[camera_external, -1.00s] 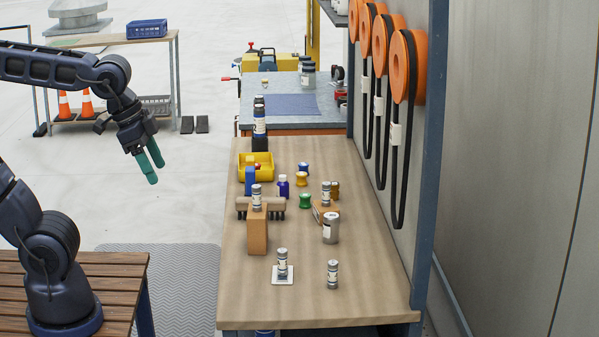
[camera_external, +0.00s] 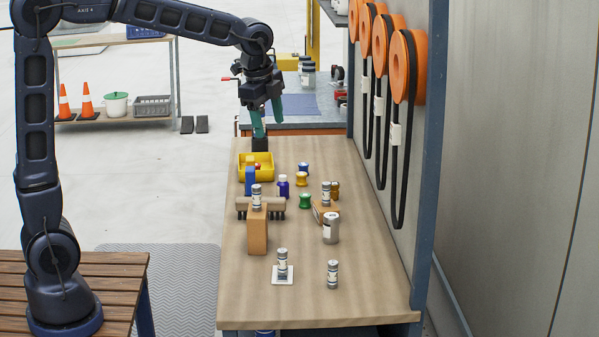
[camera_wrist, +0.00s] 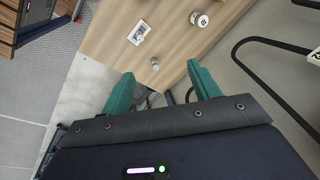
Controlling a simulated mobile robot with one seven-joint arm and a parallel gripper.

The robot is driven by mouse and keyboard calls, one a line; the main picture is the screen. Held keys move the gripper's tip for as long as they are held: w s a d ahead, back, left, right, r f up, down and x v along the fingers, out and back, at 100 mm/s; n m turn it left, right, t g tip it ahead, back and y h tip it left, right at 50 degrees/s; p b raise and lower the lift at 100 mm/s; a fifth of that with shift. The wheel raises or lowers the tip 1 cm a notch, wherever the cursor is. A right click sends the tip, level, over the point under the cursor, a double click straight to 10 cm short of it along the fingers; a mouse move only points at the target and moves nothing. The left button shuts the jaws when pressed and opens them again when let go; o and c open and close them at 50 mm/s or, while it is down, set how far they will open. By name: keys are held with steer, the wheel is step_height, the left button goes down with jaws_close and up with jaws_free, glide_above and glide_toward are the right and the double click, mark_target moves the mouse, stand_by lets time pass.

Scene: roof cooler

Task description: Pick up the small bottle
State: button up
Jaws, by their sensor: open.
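I cannot tell which one is the small bottle. A dark blue bottle (camera_external: 283,187) stands near the yellow bin, and an amber one (camera_external: 335,190) stands right of it. Small grey-and-white cylinders stand on a wooden block (camera_external: 256,192), on a white card (camera_external: 282,260), and alone on the near right tabletop (camera_external: 333,274). The wrist view shows the card with its cylinder (camera_wrist: 138,33) and a lone small cylinder (camera_wrist: 155,65). My gripper (camera_external: 267,122) is open and empty, held high; its depth is unclear. In the external view it covers the spot above the black block.
The wooden workbench (camera_external: 240,300) also holds a yellow bin (camera_external: 263,172), a brown brush-like piece (camera_external: 282,209), green and orange spools, and a wider grey can (camera_external: 331,229). Orange reels with hanging black loops (camera_external: 404,70) line the right wall. The near left tabletop is clear.

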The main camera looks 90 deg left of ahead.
steer(key=w+a+f+m, duration=0.1)
steer(key=w+a+f, duration=0.15)
steer(key=a, duration=0.35)
steer(key=w+a+f+m, duration=0.1)
steer(key=w+a+f, duration=0.15)
steer(key=a, duration=0.35)
steer(key=m+g+h, duration=0.1)
steer(key=m+g, duration=0.1)
steer(key=m, duration=0.4)
glide_above(281, 176)
step_height(281, 176, down, 20)
steer(key=shift+w+d+f, duration=0.15)
steer(key=shift+f, duration=0.65)
step_height(281, 176, down, 4)
steer(key=shift+f, duration=0.15)
steer(key=shift+w+a+f, duration=0.1)
steer(key=shift+f, duration=1.35)
steer(key=shift+w+a+f, duration=0.1)
steer(key=shift+f, duration=1.3)
steer(key=shift+c, duration=0.2)
steer(key=c, duration=1)
